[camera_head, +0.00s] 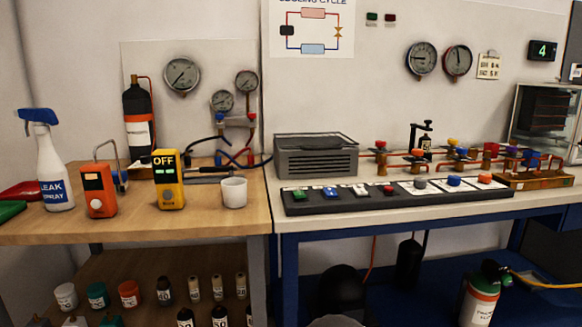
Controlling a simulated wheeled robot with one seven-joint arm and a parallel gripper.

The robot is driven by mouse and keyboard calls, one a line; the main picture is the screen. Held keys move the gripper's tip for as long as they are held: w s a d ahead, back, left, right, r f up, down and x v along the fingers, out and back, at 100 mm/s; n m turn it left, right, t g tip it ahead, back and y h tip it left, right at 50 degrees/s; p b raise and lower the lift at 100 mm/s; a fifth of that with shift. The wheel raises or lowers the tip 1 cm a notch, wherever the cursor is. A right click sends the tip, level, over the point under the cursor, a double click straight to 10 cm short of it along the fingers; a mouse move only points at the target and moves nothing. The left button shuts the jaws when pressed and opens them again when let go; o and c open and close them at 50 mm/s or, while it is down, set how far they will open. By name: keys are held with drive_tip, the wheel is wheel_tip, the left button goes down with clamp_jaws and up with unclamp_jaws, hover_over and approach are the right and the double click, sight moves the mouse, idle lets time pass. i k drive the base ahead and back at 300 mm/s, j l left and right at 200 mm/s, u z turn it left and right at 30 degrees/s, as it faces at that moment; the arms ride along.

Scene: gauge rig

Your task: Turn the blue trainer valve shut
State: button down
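The trainer is a run of copper pipes with several coloured valve knobs on the white-topped bench at right. A blue valve knob (461,152) sits near the middle of the pipes, close to a yellow one. Another blue knob (532,158) is at the right end, beside a purple one. A blue round knob (454,180) is also on the sloped strip (328,204) in front. I cannot tell which blue knob is the trainer valve, nor how far any is turned. My gripper is not in view.
A grey slatted box (315,157) stands left of the pipes. A glass-fronted case (547,115) is at the right. The wooden bench (235,222) at left holds a spray bottle (52,165), orange and yellow meters and a white cup (234,192). Two gauges hang above the pipes.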

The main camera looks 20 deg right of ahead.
sight(461, 151)
drive_tip(key=z, duration=1.7)
